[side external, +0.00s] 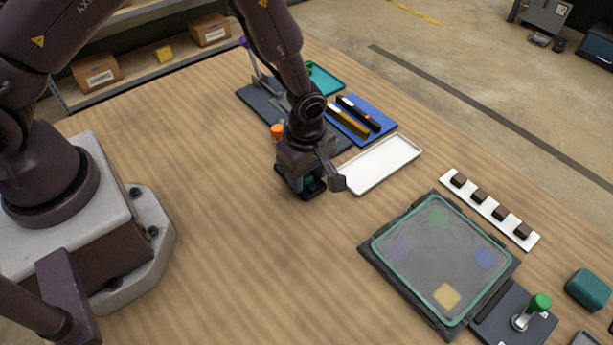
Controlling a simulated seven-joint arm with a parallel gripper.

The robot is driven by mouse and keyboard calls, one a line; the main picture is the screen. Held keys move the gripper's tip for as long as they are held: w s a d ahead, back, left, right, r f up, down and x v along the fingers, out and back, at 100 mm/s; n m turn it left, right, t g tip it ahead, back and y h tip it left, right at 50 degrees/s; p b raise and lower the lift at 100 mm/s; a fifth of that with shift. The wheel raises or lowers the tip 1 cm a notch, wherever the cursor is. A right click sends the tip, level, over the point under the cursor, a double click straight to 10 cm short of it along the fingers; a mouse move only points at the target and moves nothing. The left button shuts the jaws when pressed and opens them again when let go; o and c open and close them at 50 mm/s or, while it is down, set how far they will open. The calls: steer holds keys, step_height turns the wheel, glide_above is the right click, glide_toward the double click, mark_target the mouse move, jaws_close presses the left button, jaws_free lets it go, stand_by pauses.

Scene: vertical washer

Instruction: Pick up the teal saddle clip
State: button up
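My gripper (325,187) is low over the wooden table, left of the white tray. A small patch of teal (309,180) shows between dark parts of the gripper, close to the table. It may be the teal saddle clip, but the gripper hides most of it. I cannot tell whether the fingers are closed on it. A separate rounded teal block (588,289) lies at the table's right edge, well away from my gripper.
An empty white tray (382,165) is just right of my gripper. Behind are a blue mat (375,112) with dark bars and a teal tray (326,80). A teal-rimmed panel (440,260), a white strip with dark blocks (489,209) and a green-knobbed post (540,303) are front right.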

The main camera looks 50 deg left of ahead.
steer(key=c, duration=0.8)
steer(key=shift+o, duration=0.2)
